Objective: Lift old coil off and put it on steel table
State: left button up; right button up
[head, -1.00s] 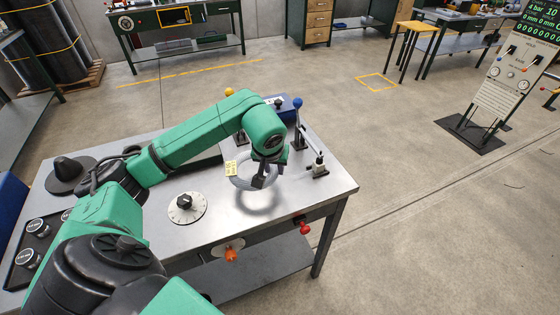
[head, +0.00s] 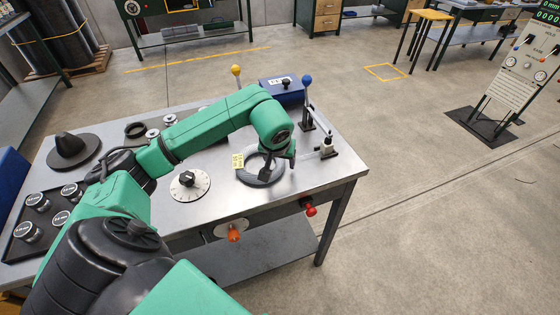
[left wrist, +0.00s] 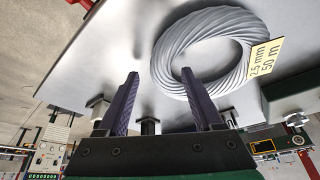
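The old coil (head: 262,170) is a ring of grey wire with a yellow tag, which reads 2.5 mm 50 m in the left wrist view. It lies flat on the bare front part of the steel table (head: 330,180). My left gripper (head: 291,160) is just right of the coil, low over the table. In the left wrist view the coil (left wrist: 172,48) is beyond the fingers of my left gripper (left wrist: 160,74), which stand apart with nothing between them. One finger overlaps the coil's edge in that view; I cannot tell whether they touch. My right gripper is not in view.
A white dial (head: 189,186) is left of the coil. A blue box (head: 283,89), a yellow-knobbed lever (head: 236,71), a blue-knobbed lever (head: 307,80) and a small clamp (head: 327,148) stand behind it. A black cone (head: 70,148) and a tray of spools (head: 35,228) are at the left.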

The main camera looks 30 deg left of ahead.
pick_arm(q)
jog(key=shift+s, duration=0.1)
jog(key=shift+r, duration=0.4)
jog(key=b+v, duration=0.1)
jog(key=v, duration=1.2)
jog(key=shift+s+d+r, duration=0.15)
jog(key=shift+s+r, duration=0.05)
jog(key=shift+r, duration=0.15)
